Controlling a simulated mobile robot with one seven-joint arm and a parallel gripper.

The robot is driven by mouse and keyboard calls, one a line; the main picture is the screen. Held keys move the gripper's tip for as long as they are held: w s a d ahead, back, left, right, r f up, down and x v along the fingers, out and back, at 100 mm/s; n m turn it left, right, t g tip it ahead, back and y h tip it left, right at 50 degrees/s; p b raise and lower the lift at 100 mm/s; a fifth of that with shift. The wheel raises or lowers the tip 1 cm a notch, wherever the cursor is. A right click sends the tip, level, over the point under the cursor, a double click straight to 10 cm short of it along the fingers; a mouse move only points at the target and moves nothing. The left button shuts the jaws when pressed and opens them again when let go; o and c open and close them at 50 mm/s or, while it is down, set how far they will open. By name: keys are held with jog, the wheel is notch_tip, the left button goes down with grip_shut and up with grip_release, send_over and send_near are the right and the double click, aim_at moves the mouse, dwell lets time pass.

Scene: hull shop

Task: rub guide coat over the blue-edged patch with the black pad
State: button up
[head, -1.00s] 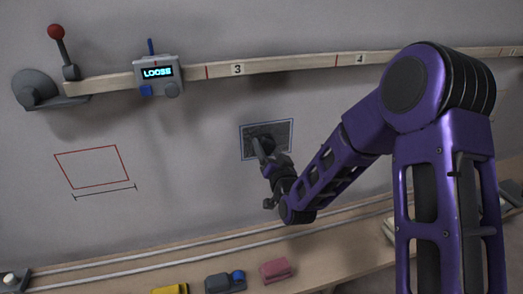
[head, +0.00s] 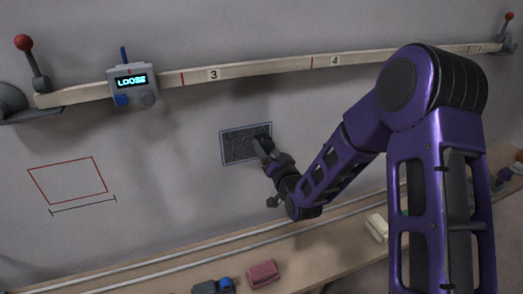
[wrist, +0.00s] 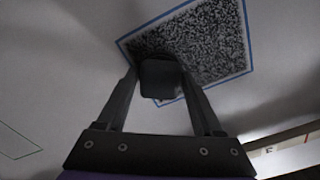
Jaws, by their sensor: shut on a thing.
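The blue-edged patch (head: 238,146) is on the grey wall in the head view, covered mostly with dark speckled coat. It also shows in the wrist view (wrist: 213,40), where a thin paler margin runs inside parts of the blue edge. My gripper (head: 264,147) is at the patch's right end in the head view. It is shut on the black pad (wrist: 160,78), which overlaps the patch's near end in the wrist view and hides part of it. The pad looks close against the wall; I cannot tell whether it touches.
A red-outlined area (head: 68,180) is on the wall at left. Above runs a numbered rail (head: 270,67) with a box reading LOOSE (head: 133,85) and red-knobbed levers. Below, a bench (head: 310,250) holds a pink block (head: 264,274), a blue-grey item (head: 213,287) and a cream block (head: 377,228).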

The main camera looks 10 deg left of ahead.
jog(key=shift+w+d, duration=0.75)
jog(key=shift+d, duration=0.35)
jog(key=shift+s+a+f, duration=0.45)
jog(key=shift+a+f, duration=0.2)
jog(key=shift+s+a+f, duration=0.4)
jog(key=shift+a+f, duration=0.2)
jog(key=shift+s+a+r, duration=0.1)
jog(key=shift+s+a, duration=0.5)
jog(key=shift+a, duration=0.4)
jog(key=shift+s+a+r, duration=0.1)
jog(key=shift+s+a, duration=0.5)
jog(key=shift+a, duration=0.35)
jog(key=shift+s+a, duration=0.55)
jog(key=shift+a, duration=0.4)
jog(key=shift+s+a, duration=0.6)
jog(key=shift+a, duration=0.3)
jog(key=shift+s+a, duration=0.55)
jog(key=shift+a, duration=0.4)
